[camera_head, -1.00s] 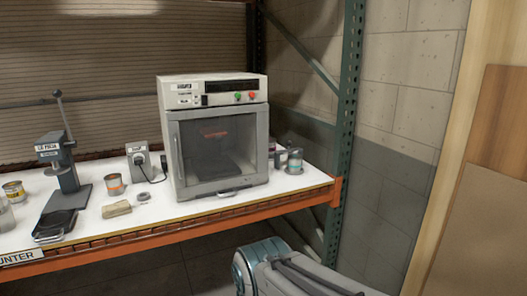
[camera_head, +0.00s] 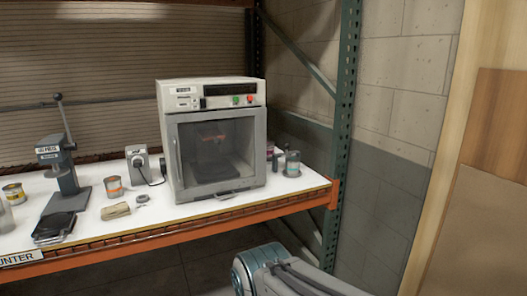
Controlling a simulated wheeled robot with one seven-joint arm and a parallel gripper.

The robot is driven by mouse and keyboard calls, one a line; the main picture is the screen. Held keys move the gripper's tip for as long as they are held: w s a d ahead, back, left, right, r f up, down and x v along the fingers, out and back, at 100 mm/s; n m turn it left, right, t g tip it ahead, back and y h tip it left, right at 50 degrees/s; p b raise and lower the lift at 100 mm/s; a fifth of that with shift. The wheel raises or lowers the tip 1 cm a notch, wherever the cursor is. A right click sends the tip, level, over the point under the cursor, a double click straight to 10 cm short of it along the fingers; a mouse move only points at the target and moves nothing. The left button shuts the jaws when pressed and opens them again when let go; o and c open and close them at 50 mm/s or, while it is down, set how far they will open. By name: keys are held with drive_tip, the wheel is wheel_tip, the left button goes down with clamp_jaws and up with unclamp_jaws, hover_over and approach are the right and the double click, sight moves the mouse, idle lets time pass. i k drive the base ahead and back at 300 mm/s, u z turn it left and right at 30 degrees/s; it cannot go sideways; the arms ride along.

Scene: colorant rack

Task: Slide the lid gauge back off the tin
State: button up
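Several tins stand on the white shelf top. One with an orange label (camera_head: 113,187) stands left of the oven. A yellow-labelled tin (camera_head: 14,194) is at the far left. A grey tin with a teal band (camera_head: 292,164) stands right of the oven, near the shelf's right end. I cannot make out for sure which thing is the lid gauge, or whether it is on a tin. A small grey ring-like piece (camera_head: 142,199) lies on the shelf in front of the orange-labelled tin. My gripper is not in view; only part of my arm shows at the bottom.
A white oven with a glass door (camera_head: 213,150) fills the middle of the shelf. A lever press (camera_head: 63,170), a grey box with a dial (camera_head: 138,163) and a beige block (camera_head: 116,210) stand left of it. A green upright (camera_head: 344,110) and orange beam (camera_head: 150,238) bound the shelf.

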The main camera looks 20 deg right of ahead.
sight(274, 157)
drive_tip(key=u, duration=0.05)
drive_tip(key=k, duration=0.5)
drive_tip(key=z, duration=0.9)
drive_tip(key=i, duration=0.95)
drive_tip(key=z, duration=0.55)
drive_tip(key=i, duration=1.1)
drive_tip(key=u, duration=0.4)
